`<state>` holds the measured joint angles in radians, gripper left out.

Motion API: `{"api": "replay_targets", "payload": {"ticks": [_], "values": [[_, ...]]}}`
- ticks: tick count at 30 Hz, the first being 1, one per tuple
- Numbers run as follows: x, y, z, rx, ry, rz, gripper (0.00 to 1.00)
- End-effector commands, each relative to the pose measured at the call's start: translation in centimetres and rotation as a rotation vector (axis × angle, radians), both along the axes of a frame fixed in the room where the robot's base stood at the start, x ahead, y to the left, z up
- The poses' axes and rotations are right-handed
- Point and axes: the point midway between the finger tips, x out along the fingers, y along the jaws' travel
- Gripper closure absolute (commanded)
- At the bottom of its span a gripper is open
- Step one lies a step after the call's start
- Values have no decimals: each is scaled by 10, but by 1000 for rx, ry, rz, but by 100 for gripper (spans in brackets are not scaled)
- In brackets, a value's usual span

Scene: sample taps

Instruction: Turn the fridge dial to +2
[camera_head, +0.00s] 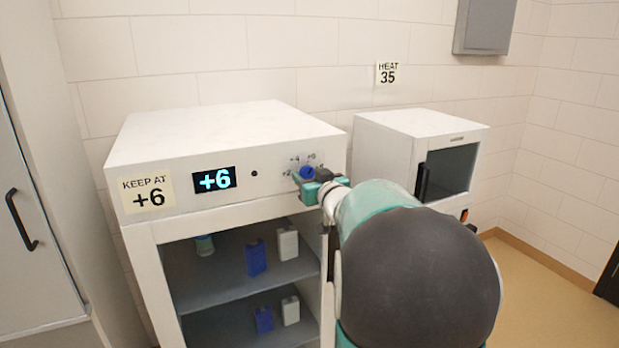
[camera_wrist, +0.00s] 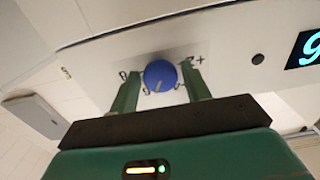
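The blue fridge dial (camera_head: 307,172) is on the right of the white fridge's (camera_head: 225,135) front panel, with small printed numbers around it. The fridge display (camera_head: 214,180) reads +6. In the wrist view the dial (camera_wrist: 160,75) shows a pale mark pointing to the lower left, and the view is turned over. My gripper (camera_head: 316,184) is at the dial. Its two green fingers (camera_wrist: 160,82) stand either side of the dial with small gaps showing, so it looks open. Whether the fingertips reach past the dial's face is unclear.
A label (camera_head: 146,192) on the fridge reads KEEP AT +6. Bottles and boxes stand on shelves (camera_head: 240,285) below. A white heater unit (camera_head: 395,135) stands at the right under a HEAT 35 sign (camera_head: 392,73).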

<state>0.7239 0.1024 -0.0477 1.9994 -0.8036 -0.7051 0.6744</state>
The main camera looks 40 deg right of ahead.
Motion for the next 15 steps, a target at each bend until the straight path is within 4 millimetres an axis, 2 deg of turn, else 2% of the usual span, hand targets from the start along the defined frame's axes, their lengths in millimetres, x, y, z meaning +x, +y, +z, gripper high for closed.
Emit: {"api": "replay_targets", "payload": {"ticks": [1,4,5,15], "values": [[0,0,0,0,0,0,63],[0,0,0,0,0,0,83],[0,0,0,0,0,0,85],[0,0,0,-35,10,1,85]]}}
